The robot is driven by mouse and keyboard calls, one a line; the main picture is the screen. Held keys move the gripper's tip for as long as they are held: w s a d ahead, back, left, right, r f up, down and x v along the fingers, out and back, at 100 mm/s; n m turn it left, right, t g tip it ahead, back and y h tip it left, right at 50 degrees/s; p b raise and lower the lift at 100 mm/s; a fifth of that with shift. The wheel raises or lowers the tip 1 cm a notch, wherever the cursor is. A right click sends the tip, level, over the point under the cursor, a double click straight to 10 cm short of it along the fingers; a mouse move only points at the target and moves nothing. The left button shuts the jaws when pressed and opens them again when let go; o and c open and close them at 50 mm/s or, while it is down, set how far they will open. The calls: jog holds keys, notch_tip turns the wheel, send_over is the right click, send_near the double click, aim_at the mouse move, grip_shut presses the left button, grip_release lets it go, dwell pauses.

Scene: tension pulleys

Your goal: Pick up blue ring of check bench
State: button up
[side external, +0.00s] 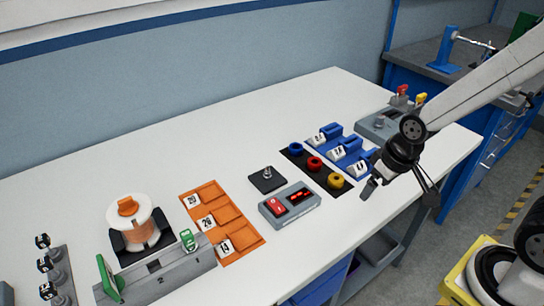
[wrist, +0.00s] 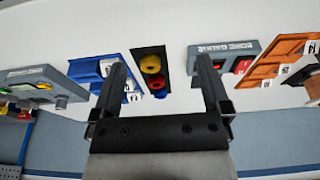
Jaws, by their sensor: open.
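The blue ring (side external: 296,148) sits at the far end of a black strip holder (side external: 325,172) on the white bench. A red ring (side external: 314,163) and a yellow ring (side external: 335,181) stand in line with it, yellow nearest the bench's front edge. My gripper (side external: 378,182) hangs above the bench to the right of the yellow ring, apart from all three rings. In the wrist view, my gripper (wrist: 162,72) is open and empty.
Blue trays with numbered tags (side external: 345,150) lie right of the strip. A grey box with a red switch (side external: 290,203) and a dark plate with a peg (side external: 267,178) lie left. Orange trays (side external: 222,222) and a spool stand (side external: 140,230) are farther left.

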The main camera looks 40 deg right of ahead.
jog(key=n+y, duration=0.4)
jog(key=n, duration=0.8)
send_near(297, 145)
jog(key=a, duration=0.2)
jog(key=shift+s+d+f, duration=0.15)
jog(key=shift+s+f, duration=0.05)
jog(key=shift+f, duration=0.2)
jog(key=shift+f, duration=0.15)
jog(key=shift+x, duration=1.25)
jog(key=shift+f, duration=0.1)
jog(key=shift+x, duration=2.4)
